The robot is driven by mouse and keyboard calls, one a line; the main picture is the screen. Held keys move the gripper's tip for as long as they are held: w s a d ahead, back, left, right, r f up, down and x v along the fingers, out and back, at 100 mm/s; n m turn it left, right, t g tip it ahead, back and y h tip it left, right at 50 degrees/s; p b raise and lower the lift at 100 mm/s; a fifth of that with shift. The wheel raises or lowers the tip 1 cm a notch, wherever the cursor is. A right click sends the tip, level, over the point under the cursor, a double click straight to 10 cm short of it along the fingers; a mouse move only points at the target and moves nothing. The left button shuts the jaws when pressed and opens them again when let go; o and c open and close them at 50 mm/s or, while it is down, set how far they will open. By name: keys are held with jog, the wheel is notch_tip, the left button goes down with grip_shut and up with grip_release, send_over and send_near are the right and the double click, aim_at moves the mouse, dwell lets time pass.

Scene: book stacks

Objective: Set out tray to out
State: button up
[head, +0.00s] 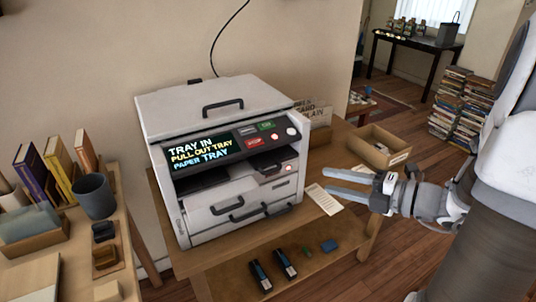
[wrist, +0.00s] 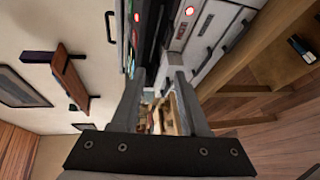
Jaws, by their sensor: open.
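A grey-white copier (head: 215,160) stands on a wooden table, and its dark display (head: 205,149) reads "TRAY IN", "PULL OUT TRAY", "PAPER TRAY". Low on its front is a tray front (head: 262,199) with dark bar handles, and the tray looks pushed in. In the wrist view the copier's front (wrist: 208,42) runs along the upper right, turned on its side. My gripper (head: 326,181) is open and empty, to the right of the copier and apart from it. Its two fingers (wrist: 157,82) point ahead in the wrist view. Which handle belongs to the paper tray is not clear.
A cardboard box (head: 378,147) sits right of the copier, behind my gripper. A paper sheet (head: 324,198) lies on the table beside it. Dark cartridges (head: 285,263) lie on the lower shelf. A left table holds books and a grey cup (head: 94,196).

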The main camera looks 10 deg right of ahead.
jog(key=w+a+f+m+b, duration=0.2)
jog(key=w+a+f+b, duration=0.3)
jog(key=w+a, duration=0.4)
jog(key=shift+w+a+f+b, duration=0.25)
jog(key=shift+w+b, duration=0.3)
jog(key=shift+w, duration=0.85)
grip_shut()
dwell(0.5)
